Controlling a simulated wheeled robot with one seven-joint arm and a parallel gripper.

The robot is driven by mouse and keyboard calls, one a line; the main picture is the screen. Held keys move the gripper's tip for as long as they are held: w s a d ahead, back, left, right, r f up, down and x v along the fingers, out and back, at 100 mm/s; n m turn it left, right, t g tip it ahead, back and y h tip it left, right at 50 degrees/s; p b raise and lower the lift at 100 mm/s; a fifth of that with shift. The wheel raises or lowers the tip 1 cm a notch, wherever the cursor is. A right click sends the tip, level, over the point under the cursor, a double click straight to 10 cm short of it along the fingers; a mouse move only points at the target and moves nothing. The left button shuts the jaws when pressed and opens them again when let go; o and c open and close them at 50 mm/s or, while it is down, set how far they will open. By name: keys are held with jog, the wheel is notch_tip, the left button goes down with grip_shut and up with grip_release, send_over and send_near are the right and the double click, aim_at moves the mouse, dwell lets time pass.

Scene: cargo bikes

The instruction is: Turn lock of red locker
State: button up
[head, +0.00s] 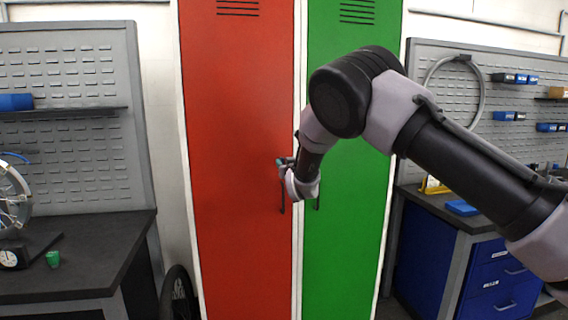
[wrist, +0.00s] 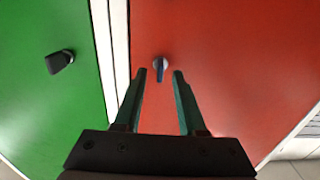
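The red locker (head: 240,120) stands upright with its door shut, left of the green locker. Its lock (wrist: 160,65), a small round piece with a bluish upright tab, shows in the wrist view just beyond and between my fingertips. My gripper (wrist: 159,76) is open, with one teal finger on each side of the lock's line; I cannot tell whether either touches it. In the head view my gripper (head: 284,163) is at the red door's right edge and hides the lock. A dark vertical handle (head: 282,197) shows just below it.
Workbenches (head: 80,255) with pegboards flank the lockers. A tyre (head: 178,295) leans at the lower left of the red locker.

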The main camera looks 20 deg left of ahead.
jog(key=shift+x, duration=0.9)
grip_shut()
jog(key=shift+m, duration=0.4)
jog(key=m, duration=1.7)
jog(key=shift+w+d+f, duration=0.1)
jog(key=shift+d+f, duration=0.05)
